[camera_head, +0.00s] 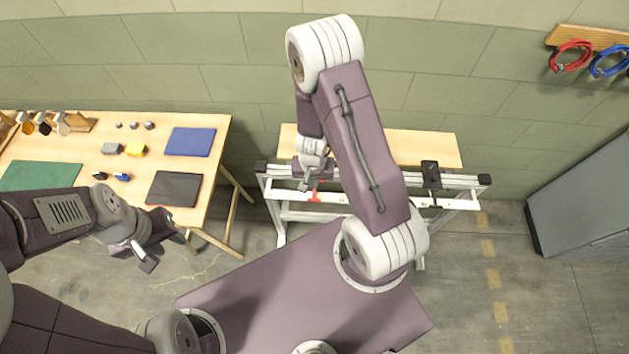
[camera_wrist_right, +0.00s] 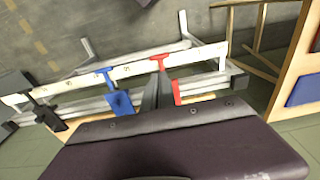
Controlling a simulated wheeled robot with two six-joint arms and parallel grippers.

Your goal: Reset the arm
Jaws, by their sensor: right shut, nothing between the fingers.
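My right arm reaches over a white metal frame (camera_head: 300,215) by the wall. Its gripper (camera_head: 306,184) is shut and empty, above the frame's near left part; in the right wrist view its dark fingers (camera_wrist_right: 157,88) meet. A red T-shaped handle (camera_head: 314,193) on the rail is close by; in the right wrist view it (camera_wrist_right: 161,66) is just right of the fingers. I cannot tell whether they touch. A blue handle (camera_wrist_right: 119,100) is to their left. My left gripper (camera_head: 155,248) is open and empty, off the wooden table's front edge.
The wooden table (camera_head: 217,145) at left holds a blue mat (camera_head: 190,141), a black mat (camera_head: 174,189), a green mat (camera_head: 42,176) and several small blocks. A grey cabinet (camera_head: 580,205) stands at right. Red cable (camera_head: 571,56) and blue cable (camera_head: 609,61) hang on the wall.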

